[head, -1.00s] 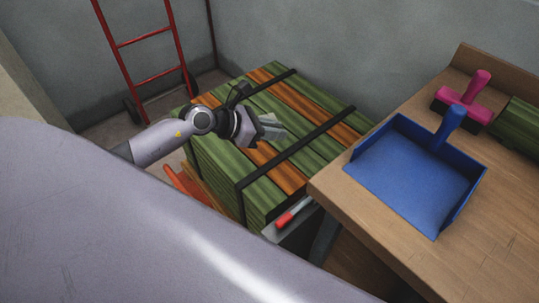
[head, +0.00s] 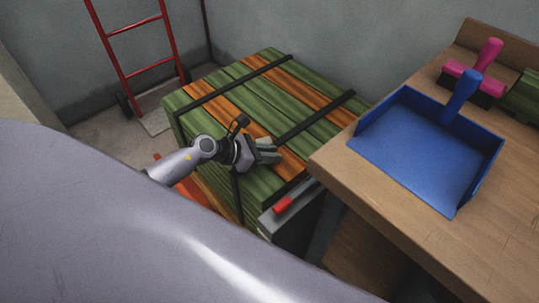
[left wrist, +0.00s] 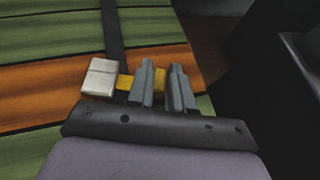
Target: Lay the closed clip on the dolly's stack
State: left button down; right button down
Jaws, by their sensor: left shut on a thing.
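The stack (head: 238,84) is a block of green and orange boards bound by black straps. My left gripper (head: 270,152) is over its near right part, close to the front strap. In the left wrist view the left gripper (left wrist: 162,72) is shut on the clip (left wrist: 102,78), a silver block with a yellow part that runs between the fingers. The silver block sticks out to the left of the fingers, in front of the boards and close to a black strap (left wrist: 112,32). I cannot tell whether the clip touches the boards. My right gripper is not in view.
A wooden bench (head: 400,222) stands close on the right, with a blue dustpan (head: 415,150) and a pink-handled brush (head: 478,75). A grey ledge with a red-handled item (head: 283,206) sits beside the stack. A red hand truck (head: 133,75) stands at the back left.

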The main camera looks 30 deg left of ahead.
pick_arm(q)
jog(key=shift+f+b, duration=0.25)
jog(key=shift+b, duration=0.05)
jog(key=c, duration=1.2)
grip_release()
jog(key=shift+o, duration=0.9)
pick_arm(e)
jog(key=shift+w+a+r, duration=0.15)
pick_arm(q)
jog(key=shift+r, duration=0.1)
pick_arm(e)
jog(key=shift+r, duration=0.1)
